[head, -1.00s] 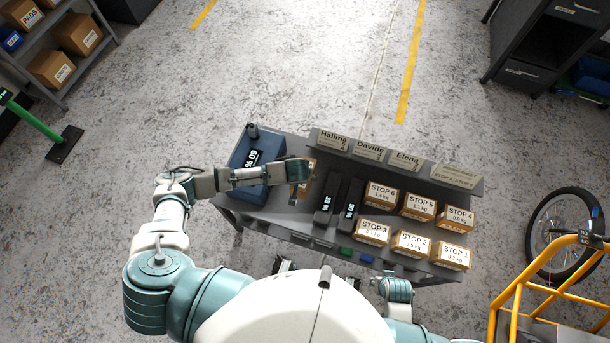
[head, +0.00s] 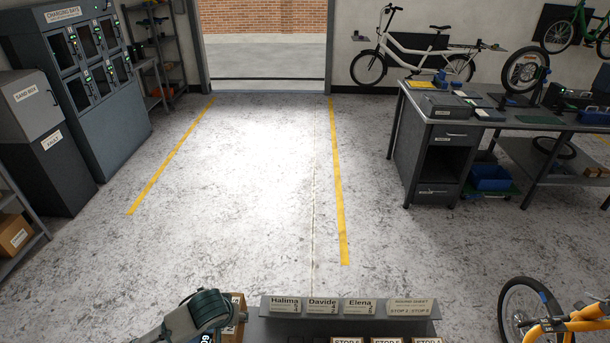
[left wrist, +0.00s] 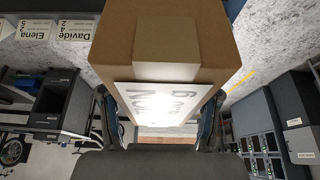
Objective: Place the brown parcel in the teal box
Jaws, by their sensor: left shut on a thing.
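In the left wrist view a brown parcel (left wrist: 160,45) fills the middle, with a white printed label on its near face. My left gripper (left wrist: 160,115) is shut on it, one finger on each side. In the head view a brown parcel (head: 238,312) shows at the bottom edge, beside my left arm, partly hidden by it. The left fingers are hidden in that view. I cannot make out a teal box in the current frames. My right gripper is out of view.
A grey cart shelf with name cards (head: 345,307) lies at the bottom, with several parcel tops at the edge. An orange cargo bike (head: 560,325) stands at right. A workbench (head: 430,160) and grey lockers (head: 85,115) stand farther off. The middle floor (head: 240,180) is clear.

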